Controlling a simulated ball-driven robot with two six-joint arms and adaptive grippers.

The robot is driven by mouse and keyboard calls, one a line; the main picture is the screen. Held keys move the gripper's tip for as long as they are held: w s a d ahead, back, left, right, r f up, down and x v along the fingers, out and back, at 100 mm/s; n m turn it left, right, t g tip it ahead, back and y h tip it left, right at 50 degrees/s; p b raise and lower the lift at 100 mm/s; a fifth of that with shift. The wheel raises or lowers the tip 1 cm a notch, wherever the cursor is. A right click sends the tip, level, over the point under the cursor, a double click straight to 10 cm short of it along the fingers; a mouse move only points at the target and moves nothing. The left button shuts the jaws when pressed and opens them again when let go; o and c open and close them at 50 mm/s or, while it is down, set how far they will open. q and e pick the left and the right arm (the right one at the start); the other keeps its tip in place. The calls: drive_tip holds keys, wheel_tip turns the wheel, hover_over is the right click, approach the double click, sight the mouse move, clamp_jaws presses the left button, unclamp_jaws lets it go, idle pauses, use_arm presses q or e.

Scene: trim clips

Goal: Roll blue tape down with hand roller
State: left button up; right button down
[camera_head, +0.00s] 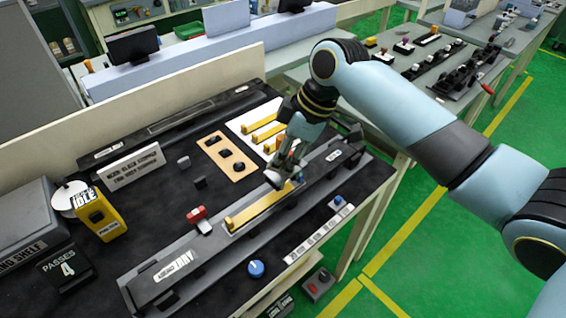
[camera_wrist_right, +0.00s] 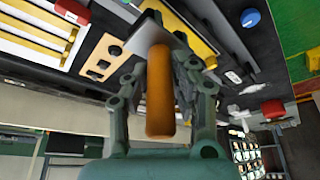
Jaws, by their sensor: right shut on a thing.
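My right gripper (camera_head: 284,168) is shut on an orange-brown handle (camera_wrist_right: 159,92), seen between its fingers in the right wrist view. A flat grey piece (camera_wrist_right: 182,28) shows at the handle's far end; I cannot tell whether it is the hand roller's head. In the head view the gripper hangs over the far end of a yellow strip (camera_head: 255,209) in the long grey fixture (camera_head: 206,248). I cannot tell whether the held tool touches the strip. No blue tape can be made out. My left gripper is not in view.
A red clamp (camera_head: 197,214) stands on the fixture. A blue knob (camera_head: 256,268) sits in front of it. A "PASSES 4" box (camera_head: 67,268) stands at left.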

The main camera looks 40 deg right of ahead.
sight(283, 137)
drive_tip(key=shift+w+r, duration=0.1)
drive_tip(key=shift+r, duration=2.1)
